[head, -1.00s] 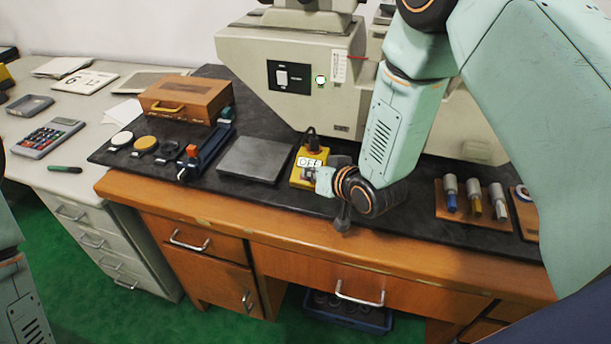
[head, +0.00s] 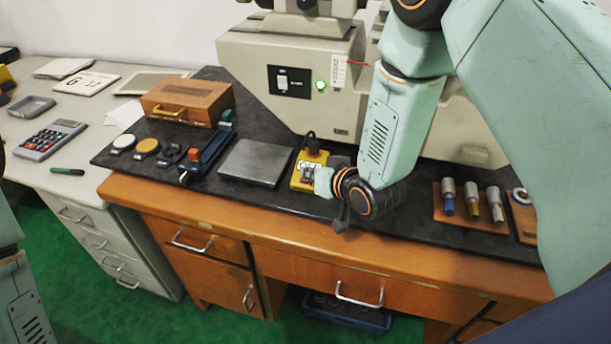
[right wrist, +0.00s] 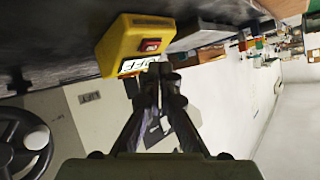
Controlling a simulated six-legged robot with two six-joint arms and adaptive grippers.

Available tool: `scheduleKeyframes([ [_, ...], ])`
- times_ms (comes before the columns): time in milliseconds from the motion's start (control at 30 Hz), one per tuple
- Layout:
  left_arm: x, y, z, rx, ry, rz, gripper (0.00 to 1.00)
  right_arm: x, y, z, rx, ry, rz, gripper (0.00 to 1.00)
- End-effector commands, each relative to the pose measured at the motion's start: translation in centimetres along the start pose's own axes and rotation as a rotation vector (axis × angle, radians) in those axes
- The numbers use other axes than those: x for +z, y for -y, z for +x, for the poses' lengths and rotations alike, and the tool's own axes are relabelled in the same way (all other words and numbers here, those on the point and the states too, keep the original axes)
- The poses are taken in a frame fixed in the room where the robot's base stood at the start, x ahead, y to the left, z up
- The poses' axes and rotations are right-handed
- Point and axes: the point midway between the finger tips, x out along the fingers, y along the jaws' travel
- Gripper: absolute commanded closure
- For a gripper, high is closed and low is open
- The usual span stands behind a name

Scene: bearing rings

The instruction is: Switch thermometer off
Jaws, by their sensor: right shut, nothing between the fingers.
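A yellow box (head: 299,183) with a white lettered label lies on the dark bench mat, right of a flat grey plate. It also shows in the right wrist view (right wrist: 122,42), with a red rocker switch (right wrist: 151,44) on its face; I take it to be the thermometer. My right gripper (head: 311,177) is at the box's near right side. In the right wrist view its fingers (right wrist: 158,82) are shut and empty, close below the switch and over part of the label. Whether they touch is unclear. Of my left arm only links show at the left edge.
The grey plate (head: 255,163), a blue tool (head: 207,152) and a wooden case (head: 188,99) stand left of the box. A large beige machine (head: 291,48) rises behind. Several pins on a wooden stand (head: 461,213) sit right, beyond my arm. Bare mat (head: 265,198) lies in front.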

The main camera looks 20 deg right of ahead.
Motion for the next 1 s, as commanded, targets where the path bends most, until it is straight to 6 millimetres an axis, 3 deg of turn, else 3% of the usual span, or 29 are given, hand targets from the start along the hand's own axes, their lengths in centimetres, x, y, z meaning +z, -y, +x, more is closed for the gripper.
scheduleKeyframes([
  [500,0.0,0.0,-4.2,0.000,0.000,0.000,0.52,-2.6,2.4,-3.3,0.000,0.000,0.000,1.00],
  [1000,0.0,0.0,-4.2,0.000,0.000,0.000,0.52,-2.5,2.5,-3.4,0.000,0.000,0.000,1.00],
])
